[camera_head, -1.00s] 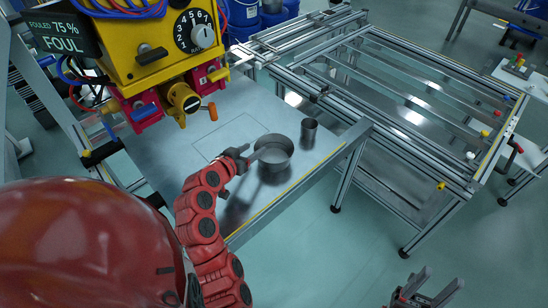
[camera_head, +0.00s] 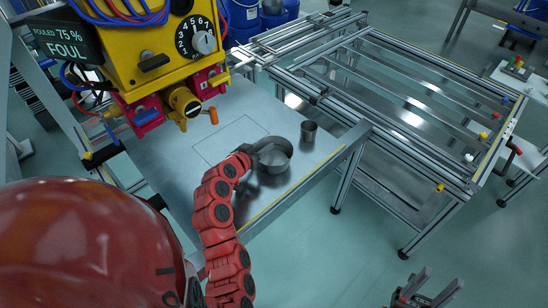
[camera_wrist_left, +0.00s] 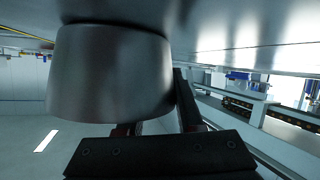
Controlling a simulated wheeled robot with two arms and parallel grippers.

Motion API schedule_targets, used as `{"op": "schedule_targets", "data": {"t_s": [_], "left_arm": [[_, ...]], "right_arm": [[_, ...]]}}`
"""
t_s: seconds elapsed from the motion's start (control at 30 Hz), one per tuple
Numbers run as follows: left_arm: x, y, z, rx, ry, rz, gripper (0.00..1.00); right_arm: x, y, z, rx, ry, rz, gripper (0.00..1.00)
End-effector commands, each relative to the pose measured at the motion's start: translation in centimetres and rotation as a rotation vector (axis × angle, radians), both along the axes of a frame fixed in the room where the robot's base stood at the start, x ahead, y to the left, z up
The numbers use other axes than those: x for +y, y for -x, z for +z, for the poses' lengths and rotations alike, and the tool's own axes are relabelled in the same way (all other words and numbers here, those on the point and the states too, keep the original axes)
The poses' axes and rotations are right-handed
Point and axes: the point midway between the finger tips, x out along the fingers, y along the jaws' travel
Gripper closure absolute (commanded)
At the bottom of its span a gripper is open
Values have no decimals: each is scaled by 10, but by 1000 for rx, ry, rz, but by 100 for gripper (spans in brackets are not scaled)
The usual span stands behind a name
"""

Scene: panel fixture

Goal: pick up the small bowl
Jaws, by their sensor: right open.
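The small bowl (camera_head: 278,166), a grey metal pan-like vessel, stands upright on the metal table. It fills the upper left of the left wrist view (camera_wrist_left: 105,75), where the picture is upside down. My left gripper (camera_head: 256,156) is at the bowl's left rim. In the left wrist view, one dark finger stands beside the bowl wall and the other is partly hidden by the bowl. The fingers look apart; contact is not clear. My right gripper (camera_head: 427,286) is open and empty at the bottom right, away from the table.
A small metal cup (camera_head: 309,131) stands just right of the bowl. A yellow panel box (camera_head: 150,50) with dial and knobs overhangs the table (camera_head: 205,125) at the left. A metal frame (camera_head: 400,100) adjoins at the right. Bare tabletop lies left of the bowl.

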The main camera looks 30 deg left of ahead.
Motion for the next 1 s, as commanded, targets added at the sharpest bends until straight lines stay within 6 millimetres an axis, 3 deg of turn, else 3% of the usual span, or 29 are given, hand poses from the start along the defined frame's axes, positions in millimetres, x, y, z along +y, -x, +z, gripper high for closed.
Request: {"op": "schedule_targets", "data": {"t_s": [0.03,0.17,0.7,1.0], "left_arm": [[0,0,-1,2,0,1,78],[0,0,-1,2,0,1,100],[0,1,1,3,-2,1,100],[1,0,35,-4,-5,0,100]], "right_arm": [[0,0,0,0,0,0,50],[0,0,0,0,0,0,50],[0,0,0,0,0,0,50],[0,0,-2,0,0,0,50]]}}
